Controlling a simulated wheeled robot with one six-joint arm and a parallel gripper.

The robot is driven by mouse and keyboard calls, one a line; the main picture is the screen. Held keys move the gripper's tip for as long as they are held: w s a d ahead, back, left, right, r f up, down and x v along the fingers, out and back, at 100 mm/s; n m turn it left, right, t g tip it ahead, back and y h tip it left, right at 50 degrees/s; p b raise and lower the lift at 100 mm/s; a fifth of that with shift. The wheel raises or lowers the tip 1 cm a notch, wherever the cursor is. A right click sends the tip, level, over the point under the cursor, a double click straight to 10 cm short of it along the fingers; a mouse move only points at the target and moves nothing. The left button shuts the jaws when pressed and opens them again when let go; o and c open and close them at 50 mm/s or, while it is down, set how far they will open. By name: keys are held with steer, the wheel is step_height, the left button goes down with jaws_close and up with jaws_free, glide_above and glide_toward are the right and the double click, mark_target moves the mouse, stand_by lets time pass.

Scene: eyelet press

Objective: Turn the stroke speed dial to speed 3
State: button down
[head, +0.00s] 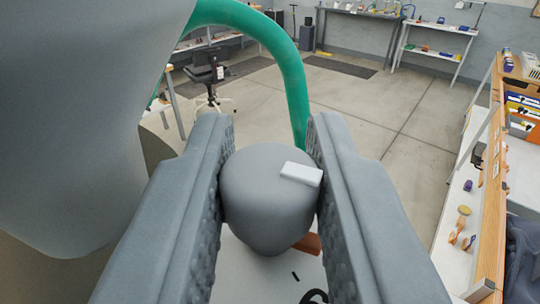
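The stroke speed dial is a rounded grey knob (262,205) in the middle of the head view. A raised white pointer mark (300,174) sits on its upper right and points to the right. My gripper (270,180) has one finger on each side of the knob, and both fingers appear to touch it. Below the knob is a pale panel (255,285) with a short black tick and part of a dark numeral at the bottom edge. The other speed numbers are hidden or out of view.
A large grey body (80,120) fills the left. A wooden-edged shelf (490,200) with small items stands right. Open floor lies beyond.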

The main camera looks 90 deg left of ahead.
steer(key=c, duration=2.2)
jaws_free()
steer(key=shift+w+n+g, duration=0.1)
steer(key=shift+n+g, duration=0.7)
steer(key=shift+g, duration=0.5)
steer(key=c, duration=2.2)
jaws_free()
steer(key=shift+n+g+h, duration=0.7)
steer(key=shift+n+g, duration=0.9)
steer(key=shift+g, duration=0.8)
steer(key=c, duration=1.3)
jaws_free()
steer(key=shift+o, duration=0.2)
